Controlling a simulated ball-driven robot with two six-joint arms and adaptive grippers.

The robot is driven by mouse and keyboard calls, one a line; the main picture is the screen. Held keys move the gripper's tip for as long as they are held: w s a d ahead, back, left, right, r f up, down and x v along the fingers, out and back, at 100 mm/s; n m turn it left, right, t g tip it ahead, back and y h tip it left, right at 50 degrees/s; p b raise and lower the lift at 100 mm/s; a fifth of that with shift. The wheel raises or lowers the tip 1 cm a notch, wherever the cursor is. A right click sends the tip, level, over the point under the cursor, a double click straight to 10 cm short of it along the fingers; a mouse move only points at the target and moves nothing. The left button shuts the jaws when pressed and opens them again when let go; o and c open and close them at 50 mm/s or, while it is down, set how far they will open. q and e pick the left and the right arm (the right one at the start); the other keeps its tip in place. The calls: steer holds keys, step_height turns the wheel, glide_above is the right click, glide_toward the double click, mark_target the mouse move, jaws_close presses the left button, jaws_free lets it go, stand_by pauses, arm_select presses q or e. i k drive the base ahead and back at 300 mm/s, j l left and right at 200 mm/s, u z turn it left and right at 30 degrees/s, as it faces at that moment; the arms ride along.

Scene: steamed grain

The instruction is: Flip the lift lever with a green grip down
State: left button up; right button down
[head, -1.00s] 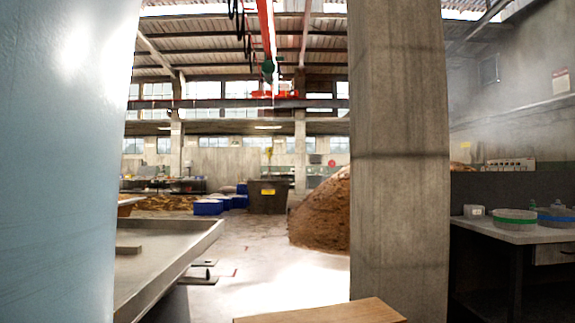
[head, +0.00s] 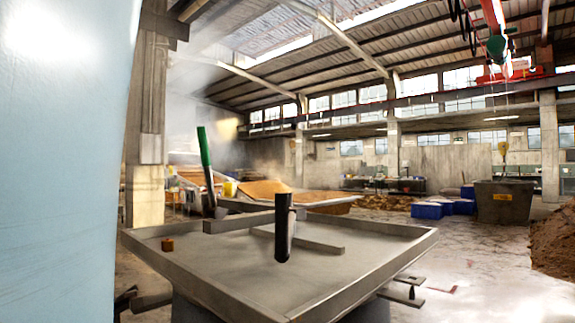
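The lift lever with a green grip (head: 205,147) stands left of the middle in the head view. Its grip points up and leans slightly left at the top. Its dark shaft runs down behind the far side of a grey metal tray-like table (head: 245,305), where its base is hidden. Neither of my grippers shows in the head view, so their states cannot be seen, and nothing visible touches the lever.
A dark upright piece (head: 284,225) shows over the table; I cannot tell what it is. Blue crates (head: 428,210), a dark bin (head: 503,201) and a brown heap (head: 556,240) are farther right. Open floor lies right of the table.

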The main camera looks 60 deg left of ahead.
mark_target(213, 211)
steer(key=i+u, duration=0.15)
steer(key=u, duration=0.3)
steer(key=i+u, duration=0.15)
steer(key=u, duration=0.3)
steer(key=i+u, duration=0.15)
steer(key=u, duration=0.3)
steer(key=i+l+u, duration=0.15)
steer(key=u, duration=0.3)
steer(key=i+l+u, duration=0.1)
steer(key=u, duration=0.3)
steer(key=i+l+u, duration=0.1)
steer(key=l+u, duration=0.15)
steer(key=u, duration=0.2)
steer(key=i+l+u, duration=0.1)
steer(key=l+u, duration=0.5)
steer(key=k+l+u, duration=0.1)
steer(key=l+u, duration=0.3)
steer(key=k+l+u, duration=0.15)
steer(key=u, duration=0.2)
